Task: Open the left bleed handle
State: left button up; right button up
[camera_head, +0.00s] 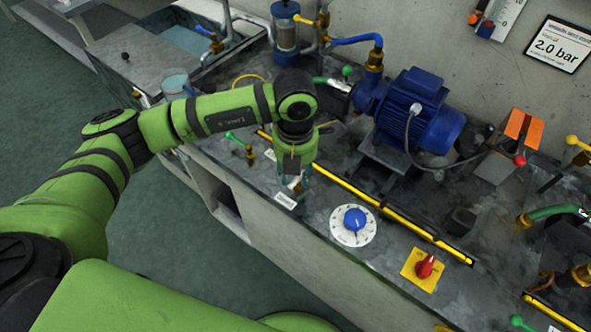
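A small green lever (234,138) on a brass valve (249,154) stands at the left part of the bench, left of my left arm's wrist. It looks like the left bleed handle, but I cannot read its label. My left gripper (297,183) points down over the front of the bench, right of the green lever and apart from it. Its fingers are small and dark against the bench, and I cannot tell whether they are open or shut. Nothing clearly shows held in it. My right gripper is out of view.
A yellow rail (400,230) runs along the bench beside my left gripper. A blue dial (354,219) and a red knob on a yellow plate (424,268) lie to the right. A blue pump motor (420,112) stands behind. Another green lever (520,322) shows bottom right.

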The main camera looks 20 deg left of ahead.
pick_arm(q)
jog(key=shift+r, duration=0.1)
notch_tip(320, 180, up, 12)
dwell(0.6)
dwell(0.4)
